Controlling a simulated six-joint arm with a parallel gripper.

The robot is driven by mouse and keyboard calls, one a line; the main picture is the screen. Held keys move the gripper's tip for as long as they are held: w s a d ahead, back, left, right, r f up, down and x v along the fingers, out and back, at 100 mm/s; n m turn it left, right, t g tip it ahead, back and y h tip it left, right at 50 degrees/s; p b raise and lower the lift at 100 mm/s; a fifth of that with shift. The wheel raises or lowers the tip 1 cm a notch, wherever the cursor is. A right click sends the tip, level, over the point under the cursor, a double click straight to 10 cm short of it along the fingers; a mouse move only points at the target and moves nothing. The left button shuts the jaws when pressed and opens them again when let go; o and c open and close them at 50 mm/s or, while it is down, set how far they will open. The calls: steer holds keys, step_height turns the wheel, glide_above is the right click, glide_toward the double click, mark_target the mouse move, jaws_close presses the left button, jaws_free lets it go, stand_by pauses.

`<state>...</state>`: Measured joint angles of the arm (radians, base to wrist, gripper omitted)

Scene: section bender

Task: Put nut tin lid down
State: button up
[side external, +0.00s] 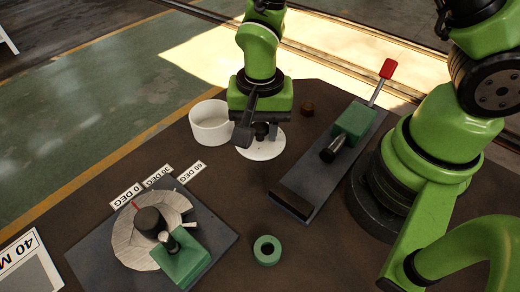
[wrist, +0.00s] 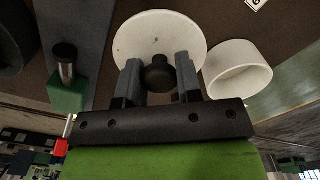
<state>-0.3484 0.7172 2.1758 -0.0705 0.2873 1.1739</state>
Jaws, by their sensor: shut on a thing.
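The nut tin lid is a white disc (side external: 262,148) with a dark knob, just right of the open nut tin (side external: 209,125) in the side view. My gripper (side external: 261,131) is above the lid, shut on its knob. In the wrist view, the two grey fingers of my gripper (wrist: 158,66) stand on either side of the black knob, and the lid (wrist: 155,32) spreads out beyond them. The white tin (wrist: 240,72) is to the right there, uncovered. The lid looks level and close to the table; I cannot tell whether it touches.
A clamp plate with a green block (side external: 354,118) and red handle lies to the right. A small brown piece (side external: 307,109) sits behind. The bender (side external: 150,235) with its angle labels is front left, and a green ring (side external: 267,259) lies at the front. Bare table (side external: 235,185) lies in front of the lid.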

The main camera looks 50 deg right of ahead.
mark_target(260, 140)
steer(key=shift+f, duration=2.85)
steer(key=o, duration=1)
steer(key=shift+f, duration=0.15)
step_height(260, 140, up, 13)
steer(key=shift+f, duration=0.1)
steer(key=s+d+r+n+t+y, duration=0.1)
steer(key=s+d+r+n+t, duration=0.2)
steer(key=s+r, duration=0.2)
steer(key=s+d+r+n+t+y, duration=0.1)
steer(key=s+d+r+n+t, duration=0.2)
steer(key=r, duration=0.9)
steer(key=shift+s+t, duration=0.6)
steer(key=shift+s, duration=0.5)
